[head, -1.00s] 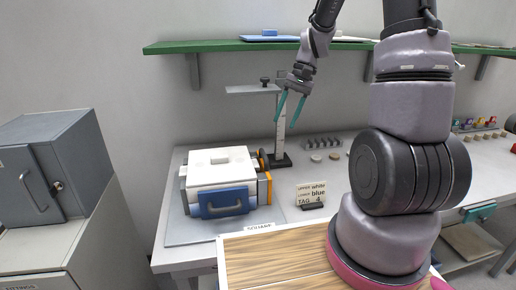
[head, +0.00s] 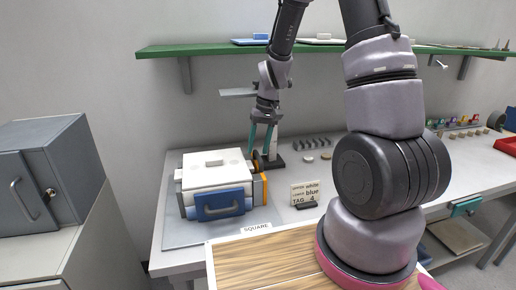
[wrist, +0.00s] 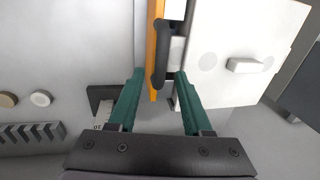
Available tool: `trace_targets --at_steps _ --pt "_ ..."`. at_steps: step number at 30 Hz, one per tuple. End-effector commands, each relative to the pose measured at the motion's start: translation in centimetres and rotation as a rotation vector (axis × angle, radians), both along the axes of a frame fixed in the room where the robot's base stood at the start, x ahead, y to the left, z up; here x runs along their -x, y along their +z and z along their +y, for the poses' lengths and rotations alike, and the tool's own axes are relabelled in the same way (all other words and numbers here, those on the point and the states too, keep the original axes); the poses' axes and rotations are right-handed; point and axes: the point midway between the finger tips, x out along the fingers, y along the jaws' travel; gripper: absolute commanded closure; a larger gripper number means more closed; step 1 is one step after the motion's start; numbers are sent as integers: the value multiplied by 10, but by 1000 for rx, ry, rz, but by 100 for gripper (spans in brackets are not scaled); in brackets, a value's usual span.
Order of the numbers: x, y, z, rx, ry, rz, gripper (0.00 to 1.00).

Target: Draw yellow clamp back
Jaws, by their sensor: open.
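The yellow clamp shows as an orange-yellow plate (head: 264,189) on the right side of the white and blue furnace block. It also shows in the wrist view as an orange strip (wrist: 155,45) with a dark rounded bar (wrist: 169,62) alongside. My gripper (head: 260,143) is open above the right rear of the block, fingers pointing down. In the wrist view the orange strip and dark bar lie between my teal fingertips (wrist: 158,84). I see no finger closed on them. My fingers partly hide the area behind the block in the head view.
The white-topped block (head: 213,160) has a blue front handle piece (head: 219,202). A stand (head: 272,163) is close behind the gripper. A tag card (head: 305,192) and small discs (head: 309,158) are to the right. A green shelf (head: 205,49) runs above.

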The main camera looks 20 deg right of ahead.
Motion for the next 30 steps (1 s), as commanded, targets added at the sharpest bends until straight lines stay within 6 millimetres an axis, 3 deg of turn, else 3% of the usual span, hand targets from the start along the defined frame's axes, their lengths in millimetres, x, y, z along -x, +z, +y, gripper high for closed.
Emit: trace_targets --at_steps 11,13,15,16,30 --pt "0 -8 2 0 0 0 50" --pt "0 -8 2 0 0 0 70" --pt "0 -8 2 0 0 0 96" --pt "0 -8 2 0 0 0 100" --pt "0 -7 2 0 0 -1 100"
